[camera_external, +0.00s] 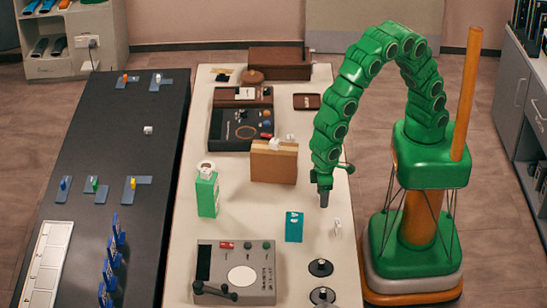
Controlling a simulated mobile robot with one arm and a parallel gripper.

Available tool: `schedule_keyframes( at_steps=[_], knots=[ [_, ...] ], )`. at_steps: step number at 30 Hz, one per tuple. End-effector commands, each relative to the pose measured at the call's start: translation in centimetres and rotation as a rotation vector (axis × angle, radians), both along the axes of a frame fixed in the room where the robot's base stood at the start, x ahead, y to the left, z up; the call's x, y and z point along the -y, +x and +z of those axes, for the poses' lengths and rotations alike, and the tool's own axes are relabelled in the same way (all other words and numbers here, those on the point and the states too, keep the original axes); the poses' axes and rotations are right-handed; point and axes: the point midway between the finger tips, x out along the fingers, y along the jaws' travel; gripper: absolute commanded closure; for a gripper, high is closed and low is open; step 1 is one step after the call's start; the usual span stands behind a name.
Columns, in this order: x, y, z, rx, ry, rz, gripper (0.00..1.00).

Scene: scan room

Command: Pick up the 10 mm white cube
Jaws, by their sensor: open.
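My gripper (324,200) hangs from the green arm, pointing down above the right part of the white table (215,100). It is open, with nothing visible in it. A small white cube-like block (148,130) lies on the black table at the left, far from my gripper. Other small white pieces are on top of the brown box (274,164), left of my gripper. A small whitish item (337,228) is on the white table, just below and right of my gripper. I cannot tell which of these is the 10 mm cube.
A green-and-white bottle (207,190) stands left of the box. A teal card-like item (294,226) is near my gripper. A grey device (235,272) and two black discs (320,267) are at the front. The black table (110,155) holds several blue holders.

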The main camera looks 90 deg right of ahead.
Motion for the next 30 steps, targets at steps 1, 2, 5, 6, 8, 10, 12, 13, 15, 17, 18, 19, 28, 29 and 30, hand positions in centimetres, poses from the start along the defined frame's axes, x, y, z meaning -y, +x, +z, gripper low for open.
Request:
schedule_keyframes(
  at_steps=[1,2,5,6,8,10,12,13,15,17,18,19,28,29,30],
  knots=[
    [0.03,-0.06,-0.52,-0.002,-0.002,0.001,0.38],
    [0.05,-0.07,-0.70,-0.002,-0.002,0.001,0.38],
    [0.01,-0.03,-0.93,-0.001,-0.001,0.001,0.38],
    [0.01,-0.01,-0.92,0.000,-0.001,0.001,0.38],
    [0.00,0.00,-0.89,0.000,-0.001,0.001,0.38],
    [-0.01,0.02,-0.87,0.001,0.000,0.002,0.40],
    [-0.01,0.02,-0.87,0.001,0.000,0.002,0.51],
    [-0.01,0.02,-0.86,0.001,0.000,0.002,0.55],
    [-0.02,0.03,-0.86,0.001,0.000,0.002,0.66],
    [-0.02,0.03,-0.86,0.001,0.000,0.002,0.75],
    [-0.02,0.04,-0.85,0.001,0.000,0.002,0.81],
    [-0.02,0.03,-0.86,0.001,0.000,0.002,0.86],
    [0.00,0.01,-0.90,0.000,-0.001,0.002,0.98],
    [0.00,0.00,-0.91,0.000,-0.001,0.002,0.98],
    [0.01,0.00,-0.90,0.000,-0.001,0.002,0.98]
  ],
)
